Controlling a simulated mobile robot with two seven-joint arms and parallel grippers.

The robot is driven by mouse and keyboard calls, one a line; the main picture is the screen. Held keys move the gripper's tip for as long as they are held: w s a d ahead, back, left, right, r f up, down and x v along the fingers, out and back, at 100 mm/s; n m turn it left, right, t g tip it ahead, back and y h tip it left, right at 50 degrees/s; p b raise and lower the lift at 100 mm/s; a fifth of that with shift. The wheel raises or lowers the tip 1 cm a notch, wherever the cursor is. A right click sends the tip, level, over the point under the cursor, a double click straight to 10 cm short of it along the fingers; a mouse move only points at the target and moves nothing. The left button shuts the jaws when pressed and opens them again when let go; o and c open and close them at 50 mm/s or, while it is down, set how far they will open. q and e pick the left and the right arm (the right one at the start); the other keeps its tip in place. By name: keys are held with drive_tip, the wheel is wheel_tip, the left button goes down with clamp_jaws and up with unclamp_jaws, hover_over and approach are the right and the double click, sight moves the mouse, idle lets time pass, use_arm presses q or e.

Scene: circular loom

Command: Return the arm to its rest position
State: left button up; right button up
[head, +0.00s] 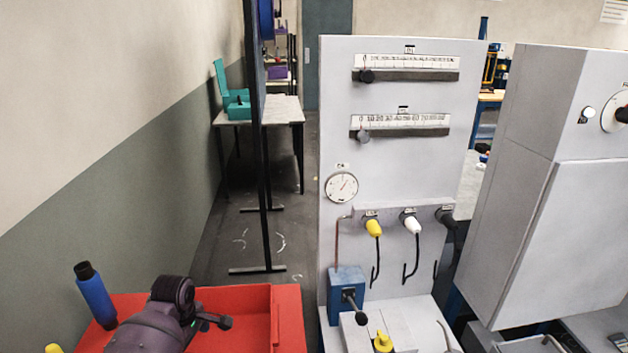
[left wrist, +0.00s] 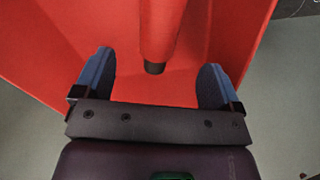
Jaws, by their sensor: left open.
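My left arm shows at the bottom left of the head view, over a red open bin (head: 240,297); its gripper fingers cannot be made out there. In the left wrist view my left gripper (left wrist: 154,62) is open, its two blue-padded fingers wide apart. A red rod-like piece with a dark end (left wrist: 158,35) shows in the gap between the fingertips, with no finger touching it. The red bin (left wrist: 55,45) fills much of the background there. My right gripper is not in view.
A blue cylinder with a black top (head: 97,298) stands tilted at the bin's left. A grey panel (head: 400,180) with scales, a dial and yellow and white knobs stands right of the bin. A large grey cabinet (head: 515,190) is farther right. A wall runs along the left.

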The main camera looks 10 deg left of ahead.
use_arm(q)
drive_tip(key=w+d+r+m+t, duration=0.2)
drive_tip(key=w+r+m+t, duration=0.4)
drive_tip(key=w+m+t, duration=0.4)
drive_tip(key=s+d+m+t, duration=0.2)
drive_tip(key=s+m, duration=0.2)
drive_tip(key=s, duration=0.3)
drive_tip(key=s+d+f+m+t, duration=0.1)
drive_tip(key=s+d+m+t, duration=0.1)
drive_tip(key=s+m, duration=0.2)
drive_tip(key=s, duration=0.3)
drive_tip(key=shift+s+d+f, duration=0.2)
drive_tip(key=shift+s+f, duration=0.1)
drive_tip(key=shift+s, duration=0.05)
drive_tip(key=s+f, duration=0.2)
drive_tip(key=s, duration=0.3)
drive_tip(key=s+f+g, duration=0.1)
drive_tip(key=s+f, duration=0.2)
drive_tip(key=s, duration=0.2)
drive_tip(key=s+f+g, duration=0.1)
drive_tip(key=s+f, duration=0.2)
drive_tip(key=s, duration=0.2)
drive_tip(key=shift+s+d+f+n, duration=0.1)
drive_tip(key=shift+s+d+n, duration=0.1)
drive_tip(key=shift+s+n, duration=0.15)
drive_tip(key=shift+c, duration=0.2)
